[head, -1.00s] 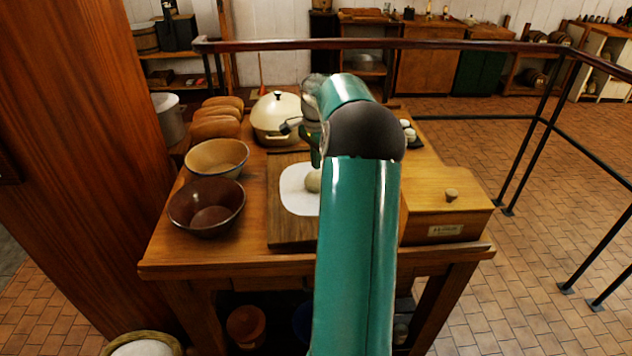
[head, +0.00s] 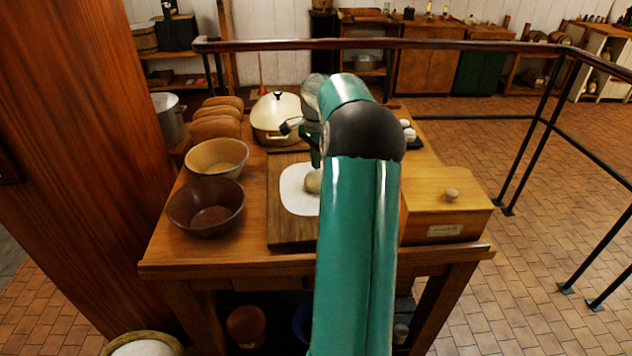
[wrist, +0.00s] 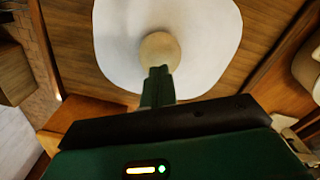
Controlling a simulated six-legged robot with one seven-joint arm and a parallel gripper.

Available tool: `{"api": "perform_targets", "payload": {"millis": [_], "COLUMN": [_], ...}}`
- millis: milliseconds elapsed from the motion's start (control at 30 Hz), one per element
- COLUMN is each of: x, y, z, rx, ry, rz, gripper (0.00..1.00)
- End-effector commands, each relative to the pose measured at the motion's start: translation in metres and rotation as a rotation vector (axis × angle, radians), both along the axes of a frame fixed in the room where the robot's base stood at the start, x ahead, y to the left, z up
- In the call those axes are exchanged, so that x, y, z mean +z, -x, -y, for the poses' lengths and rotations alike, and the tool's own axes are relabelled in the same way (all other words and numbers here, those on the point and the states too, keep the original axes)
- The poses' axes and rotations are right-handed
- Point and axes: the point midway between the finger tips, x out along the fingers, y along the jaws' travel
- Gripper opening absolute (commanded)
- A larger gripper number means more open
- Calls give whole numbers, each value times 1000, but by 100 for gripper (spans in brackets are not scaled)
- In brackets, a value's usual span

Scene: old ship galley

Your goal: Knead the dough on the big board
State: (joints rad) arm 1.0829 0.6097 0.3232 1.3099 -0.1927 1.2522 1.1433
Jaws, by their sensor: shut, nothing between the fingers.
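The big board (head: 290,234) lies on the wooden table, partly hidden by my arm. A flat white patch (head: 294,199) with rounded corners covers part of it; I cannot tell whether it is flour or cloth. The pale, round dough (head: 312,186) sits on this patch, its right side hidden by my arm in the head view. In the wrist view the dough (wrist: 160,49) stands just beyond my gripper (wrist: 159,72). The green fingers are shut together and empty, with their tips at the dough's near edge; I cannot tell whether they touch it.
Left of the board stand a brown bowl (head: 206,213) and a tan bowl (head: 216,157). Loaves (head: 215,126) and a lidded cream pot (head: 276,117) are behind. A wooden box (head: 445,205) stands at the right. A railing (head: 450,45) runs behind the table.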

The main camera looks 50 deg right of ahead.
Motion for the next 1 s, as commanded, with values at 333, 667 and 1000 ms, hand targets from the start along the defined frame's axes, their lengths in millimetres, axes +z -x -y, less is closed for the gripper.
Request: {"api": "perform_targets", "payload": {"millis": [333, 667, 1000], "x": [0, -7, -17], "y": [0, 0, 0], "z": [0, 0, 0], "rx": [0, 0, 0], "ry": [0, -1, 0], "rz": [0, -1, 0], "gripper": [0, 0, 0]}}
